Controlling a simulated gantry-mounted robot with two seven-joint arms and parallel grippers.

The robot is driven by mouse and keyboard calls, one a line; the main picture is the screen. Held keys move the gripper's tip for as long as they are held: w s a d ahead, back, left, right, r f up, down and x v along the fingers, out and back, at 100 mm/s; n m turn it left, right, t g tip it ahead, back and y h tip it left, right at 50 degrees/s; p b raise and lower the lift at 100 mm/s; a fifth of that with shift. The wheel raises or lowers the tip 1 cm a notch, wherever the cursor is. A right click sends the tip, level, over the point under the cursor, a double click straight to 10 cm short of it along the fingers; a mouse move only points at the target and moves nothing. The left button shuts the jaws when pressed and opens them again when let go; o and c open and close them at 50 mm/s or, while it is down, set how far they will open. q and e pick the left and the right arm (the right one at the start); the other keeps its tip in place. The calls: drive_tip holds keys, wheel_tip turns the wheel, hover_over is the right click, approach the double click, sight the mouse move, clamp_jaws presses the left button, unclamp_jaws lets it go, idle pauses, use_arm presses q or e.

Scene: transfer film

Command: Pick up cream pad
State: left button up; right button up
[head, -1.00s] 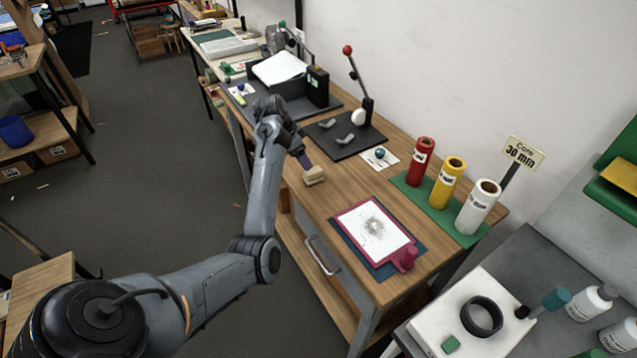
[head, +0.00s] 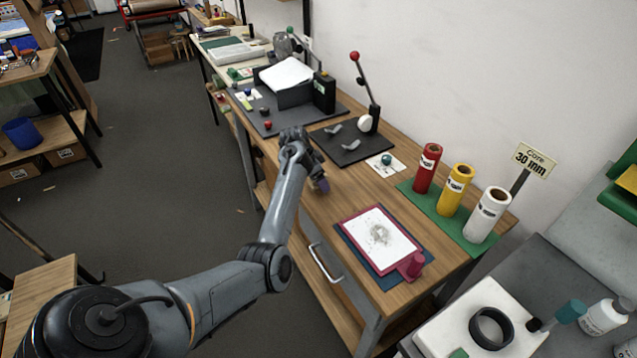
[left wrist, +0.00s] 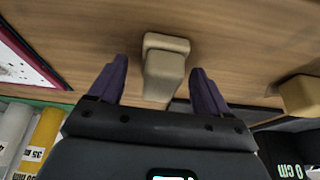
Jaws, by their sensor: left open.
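The cream pad (left wrist: 165,67) shows in the left wrist view as a blocky piece with a wider end, on the wooden bench top. My left gripper (left wrist: 158,86) is open, its two purple fingers on either side of the pad with a gap to each. In the head view my left gripper (head: 319,184) is low over the bench beside the clipboard, and it hides the pad there. My right gripper is in neither view.
A clipboard with white paper (head: 380,236) lies on a blue mat nearer the camera. Red (head: 427,168), yellow (head: 455,190) and white (head: 488,214) rolls stand on a green mat. A dark lever stand (head: 349,142) is beyond the gripper. Another tan block (left wrist: 302,95) shows at right.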

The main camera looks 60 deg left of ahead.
use_arm(q)
drive_tip(key=shift+w+f, duration=0.1)
drive_tip(key=shift+f, duration=0.05)
drive_tip(key=shift+c, duration=0.4)
drive_tip(key=c, duration=1.1)
drive_tip(key=shift+r, duration=0.5)
wheel_tip(320, 180, up, 3)
drive_tip(key=shift+r+p, duration=0.1)
drive_tip(key=shift+p, duration=0.25)
drive_tip(key=w+d+r, duration=0.1)
drive_tip(key=d+r, duration=0.1)
drive_tip(key=d, duration=0.1)
drive_tip(key=w+d+r, duration=0.2)
drive_tip(key=d, duration=0.2)
drive_tip(key=w+d+r+p, duration=0.1)
drive_tip(key=d+r, duration=0.1)
drive_tip(key=d, duration=0.1)
drive_tip(key=shift+w+d+r, duration=0.3)
drive_tip(key=shift+w+r, duration=0.1)
